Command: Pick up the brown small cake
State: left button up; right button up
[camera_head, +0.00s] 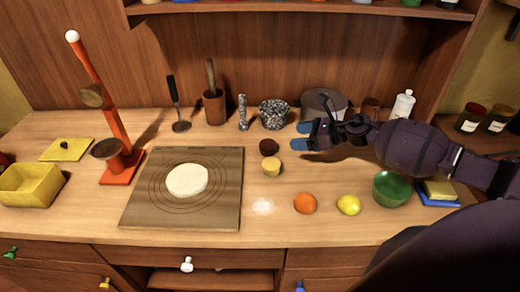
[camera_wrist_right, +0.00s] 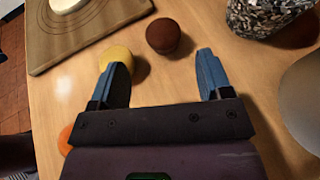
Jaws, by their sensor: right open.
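The brown small cake (camera_head: 268,147) sits on the wooden counter, just behind a yellow small cake (camera_head: 271,167). My right gripper (camera_head: 300,136) is open and empty, a little to the right of the brown cake and pointing at it. In the right wrist view the brown cake (camera_wrist_right: 163,36) lies beyond and between the two blue fingertips (camera_wrist_right: 163,62), apart from both. The yellow cake (camera_wrist_right: 117,60) shows behind the left finger there, partly covered by it. My left gripper is not in view.
A wooden board (camera_head: 137,203) with white dough (camera_head: 187,180) lies to the left. A speckled mortar (camera_head: 274,115) and a grey pot (camera_head: 318,104) stand behind. An orange (camera_head: 305,203), a lemon (camera_head: 349,205) and a green bowl (camera_head: 391,189) are in front and right.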

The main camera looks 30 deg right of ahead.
aim_at(272, 144)
jog(key=shift+w+f, duration=0.3)
jog(key=shift+f, duration=0.4)
jog(key=shift+w+a+f, duration=0.1)
jog(key=shift+w+a, duration=0.3)
jog(key=x, duration=0.4)
jog(key=shift+w+a+f, duration=0.1)
jog(key=shift+f+x, duration=0.2)
jog(key=shift+x, duration=1.1)
jog(key=shift+f+x, duration=0.2)
jog(key=shift+x, duration=1.1)
jog(key=c, duration=0.7)
